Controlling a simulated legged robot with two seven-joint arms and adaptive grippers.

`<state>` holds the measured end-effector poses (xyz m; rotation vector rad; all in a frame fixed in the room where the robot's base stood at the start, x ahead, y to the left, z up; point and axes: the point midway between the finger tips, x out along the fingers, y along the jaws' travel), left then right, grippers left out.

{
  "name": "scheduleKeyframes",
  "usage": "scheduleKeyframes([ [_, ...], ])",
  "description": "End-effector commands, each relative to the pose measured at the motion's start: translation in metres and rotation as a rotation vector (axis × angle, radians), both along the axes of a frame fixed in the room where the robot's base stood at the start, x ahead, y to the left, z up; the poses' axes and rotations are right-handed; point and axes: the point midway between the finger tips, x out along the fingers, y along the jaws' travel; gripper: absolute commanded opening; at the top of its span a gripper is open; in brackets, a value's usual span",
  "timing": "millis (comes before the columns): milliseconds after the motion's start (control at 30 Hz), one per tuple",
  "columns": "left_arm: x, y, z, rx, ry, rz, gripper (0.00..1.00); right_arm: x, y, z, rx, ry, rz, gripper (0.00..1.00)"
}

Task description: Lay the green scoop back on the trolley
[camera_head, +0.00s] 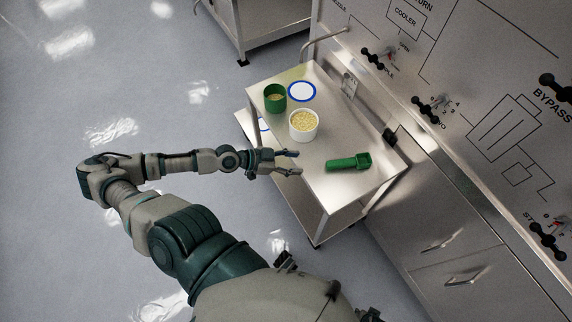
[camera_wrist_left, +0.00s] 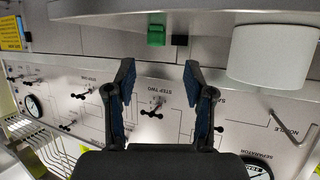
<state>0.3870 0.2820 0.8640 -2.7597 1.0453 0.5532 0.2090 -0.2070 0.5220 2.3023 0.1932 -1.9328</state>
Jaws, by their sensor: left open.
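The green scoop (camera_head: 349,162) lies on the top of the steel trolley (camera_head: 345,128), near its right end, with its handle toward my gripper. My left gripper (camera_head: 298,163) is open and empty, by the trolley's near edge, to the left of the scoop and apart from it. In the left wrist view the open fingers (camera_wrist_left: 160,88) have nothing between them, and a green piece, likely the scoop (camera_wrist_left: 156,36), shows beyond them. My right gripper is not in view.
A white tub (camera_head: 303,125) of yellow granules, a green cup (camera_head: 275,98) and a blue-rimmed white lid (camera_head: 302,91) stand on the trolley's left half. The tub (camera_wrist_left: 272,55) is close right in the wrist view. A panel with black valve handles (camera_head: 435,105) rises behind.

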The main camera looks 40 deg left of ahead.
Motion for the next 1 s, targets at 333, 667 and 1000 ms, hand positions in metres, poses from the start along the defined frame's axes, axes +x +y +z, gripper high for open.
scheduleKeyframes([
  [333,-0.09,0.003,-0.233,0.224,0.472,0.251,0.53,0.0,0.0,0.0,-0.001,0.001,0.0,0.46],
  [667,-0.173,-0.067,-0.34,0.429,0.885,0.483,0.53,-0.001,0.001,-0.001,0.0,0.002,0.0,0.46],
  [1000,-0.179,-0.071,-0.344,0.451,0.908,0.501,0.53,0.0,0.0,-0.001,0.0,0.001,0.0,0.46],
])
